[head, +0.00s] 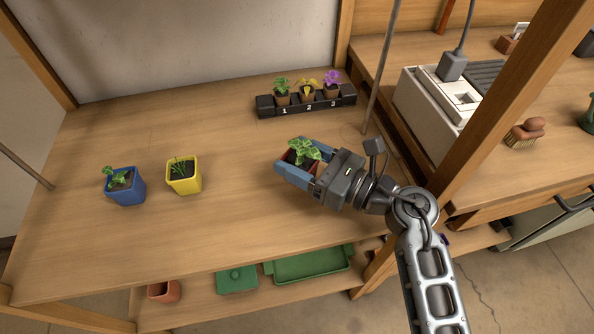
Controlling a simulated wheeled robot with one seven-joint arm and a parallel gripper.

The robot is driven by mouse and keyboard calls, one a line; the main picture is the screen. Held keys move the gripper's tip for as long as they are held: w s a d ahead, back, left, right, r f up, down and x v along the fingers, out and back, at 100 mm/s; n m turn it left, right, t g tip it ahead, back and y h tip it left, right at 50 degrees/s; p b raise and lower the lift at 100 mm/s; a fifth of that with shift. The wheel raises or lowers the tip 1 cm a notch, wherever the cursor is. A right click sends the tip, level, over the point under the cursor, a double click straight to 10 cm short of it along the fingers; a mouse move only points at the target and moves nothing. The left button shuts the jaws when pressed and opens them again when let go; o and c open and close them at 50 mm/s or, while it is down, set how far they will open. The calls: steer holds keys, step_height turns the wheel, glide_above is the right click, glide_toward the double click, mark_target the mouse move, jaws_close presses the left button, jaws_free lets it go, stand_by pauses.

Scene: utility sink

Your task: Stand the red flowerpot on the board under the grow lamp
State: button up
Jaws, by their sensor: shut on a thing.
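The red flowerpot (291,157) with a leafy green plant is between the jaws of my gripper (293,160). My gripper is shut on it, with one blue finger on each side. The fingers and leaves hide most of the pot, so I cannot tell whether its base touches the wooden table top. I cannot make out a grow lamp or a separate board under one in this view.
A blue pot (126,194) and a yellow pot (184,177) stand to the left. A black numbered holder (263,108) with three small plants is at the back. A thin pole (382,65) rises right of it. The front middle of the table (190,235) is clear.

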steer(key=shift+f, duration=2.05)
steer(key=shift+f+b, duration=0.2)
steer(key=shift+b, duration=0.2)
steer(key=o, duration=1.1)
steer(key=shift+r, duration=0.2)
steer(key=b+v, duration=0.1)
steer(key=v, duration=1.1)
